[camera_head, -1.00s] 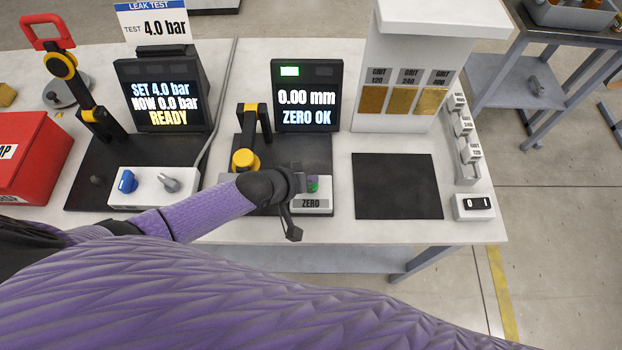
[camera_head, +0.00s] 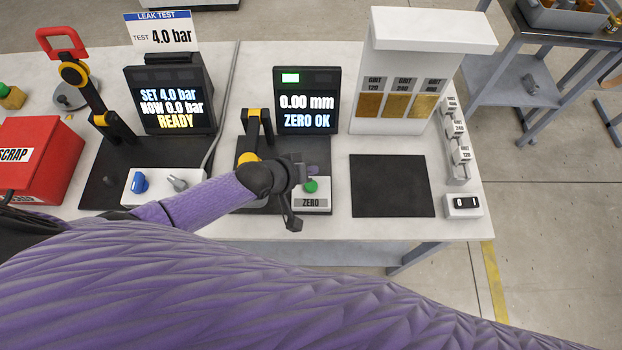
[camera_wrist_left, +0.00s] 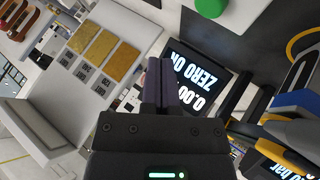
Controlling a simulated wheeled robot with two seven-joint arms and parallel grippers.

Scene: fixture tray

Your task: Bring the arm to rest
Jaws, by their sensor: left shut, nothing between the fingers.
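My left gripper (camera_head: 308,170) is above the gauge station, just behind the green ZERO button (camera_head: 311,187) in the head view. Its arm comes in from the left. In the left wrist view my left gripper (camera_wrist_left: 161,85) has its two dark fingers together, with nothing between them. The green button also shows at the top of the left wrist view (camera_wrist_left: 211,6), apart from the fingers. The gauge screen (camera_head: 307,115) reads 0.00 mm and ZERO OK. I cannot see my right gripper in either view.
The leak test screen (camera_head: 173,108) reads READY, behind a white box with a blue knob (camera_head: 139,182). A red scrap bin (camera_head: 62,150) stands at the left. A black mat (camera_head: 392,186) lies bare at the right, in front of the grit dispenser (camera_head: 370,60).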

